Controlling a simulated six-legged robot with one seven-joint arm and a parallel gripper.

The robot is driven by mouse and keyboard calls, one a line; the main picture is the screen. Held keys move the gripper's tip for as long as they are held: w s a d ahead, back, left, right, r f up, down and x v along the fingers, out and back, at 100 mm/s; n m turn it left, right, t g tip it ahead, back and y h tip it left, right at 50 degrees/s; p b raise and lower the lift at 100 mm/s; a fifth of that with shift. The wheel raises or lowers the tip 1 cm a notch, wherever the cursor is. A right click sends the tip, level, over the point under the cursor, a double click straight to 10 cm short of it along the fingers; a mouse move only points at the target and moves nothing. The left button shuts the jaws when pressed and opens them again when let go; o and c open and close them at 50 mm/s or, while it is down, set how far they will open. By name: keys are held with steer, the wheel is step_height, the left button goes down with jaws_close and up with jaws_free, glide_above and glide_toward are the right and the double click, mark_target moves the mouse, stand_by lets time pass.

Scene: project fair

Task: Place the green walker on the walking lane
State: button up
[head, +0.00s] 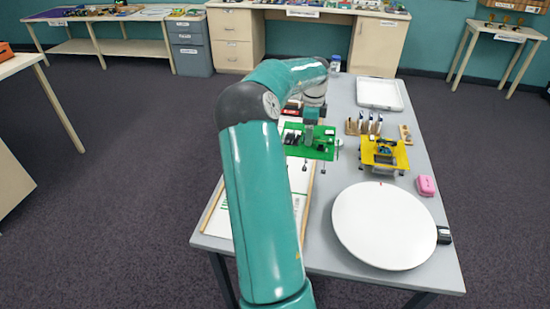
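The green walker (323,153) has a flat green body with dark parts on top and thin legs with dark feet. My gripper (311,122) is directly over its middle and appears shut on it; the fingertips are too small to make out. The walker seems held above the table, over the right edge of the walking lane (299,178). The lane is a white board with wooden side rails and green markings, on the left of the table. My arm hides much of the lane.
A yellow walker (384,153) stands right of the green one. A wooden rack (364,127), pink case (426,185), white tray (379,94) and large white disc (384,225) share the grey table (429,270). A small dark device (444,235) sits at the right edge.

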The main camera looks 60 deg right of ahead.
steer(key=w+a+f, duration=0.1)
steer(key=w, duration=0.1)
steer(key=w+a+f, duration=0.2)
steer(key=w, duration=0.1)
steer(key=w+a+f, duration=0.1)
steer(key=w+a, duration=0.1)
steer(key=shift+w+a+f, duration=0.2)
steer(key=shift+w, duration=0.1)
steer(key=w+a+f, duration=0.2)
steer(key=w+f, duration=0.1)
steer(key=f, duration=0.5)
steer(key=shift+w+a+f, duration=0.25)
steer(key=shift+f, duration=0.1)
steer(key=shift+f, duration=0.1)
steer(key=o, duration=1.1)
steer(key=shift+f, duration=0.1)
